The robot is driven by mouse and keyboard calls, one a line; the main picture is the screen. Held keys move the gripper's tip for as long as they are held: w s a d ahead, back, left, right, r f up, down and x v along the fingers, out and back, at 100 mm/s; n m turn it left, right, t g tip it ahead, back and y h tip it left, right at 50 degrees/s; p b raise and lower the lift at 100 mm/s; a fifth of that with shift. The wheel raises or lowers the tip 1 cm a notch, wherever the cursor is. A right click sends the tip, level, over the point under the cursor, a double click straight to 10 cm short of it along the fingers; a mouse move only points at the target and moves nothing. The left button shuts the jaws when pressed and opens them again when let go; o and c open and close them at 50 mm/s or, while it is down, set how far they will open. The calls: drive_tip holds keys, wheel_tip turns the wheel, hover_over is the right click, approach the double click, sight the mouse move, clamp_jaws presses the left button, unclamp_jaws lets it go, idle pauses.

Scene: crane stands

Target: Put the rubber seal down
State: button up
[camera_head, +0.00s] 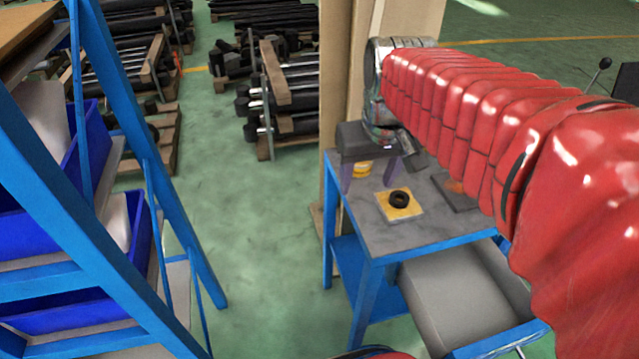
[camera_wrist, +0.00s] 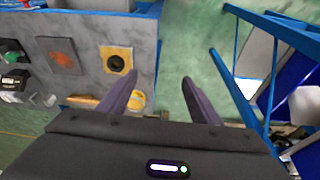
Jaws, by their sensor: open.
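The rubber seal, a black ring (camera_head: 399,198), lies flat on a yellow square pad (camera_head: 385,213) on the grey top of a blue-framed table (camera_head: 352,214). The wrist view shows the seal (camera_wrist: 116,63) near the centre of the pad (camera_wrist: 105,51). My gripper (camera_head: 367,178) is open, its two purple-grey fingers apart with nothing held between them. In the head view it hangs at the table's back left corner, left of the seal and apart from it. In the wrist view the gripper (camera_wrist: 157,84) is right of and below the seal.
A yellow object (camera_head: 362,168) is near my fingers, partly hidden. A dark square with an orange patch (camera_wrist: 58,56) lies beside the pad. A tan post (camera_head: 335,85) stands behind the table. A blue rack with bins (camera_head: 117,220) is at left; green floor between is clear.

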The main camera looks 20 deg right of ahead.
drive_tip(key=s+a+f+n+t, duration=0.1)
drive_tip(key=s+a+f+t, duration=0.1)
drive_tip(key=s+a, duration=0.6)
drive_tip(key=shift+s+f+t+y, duration=0.2)
drive_tip(key=shift+s+t+y, duration=0.1)
drive_tip(key=shift+s, duration=0.2)
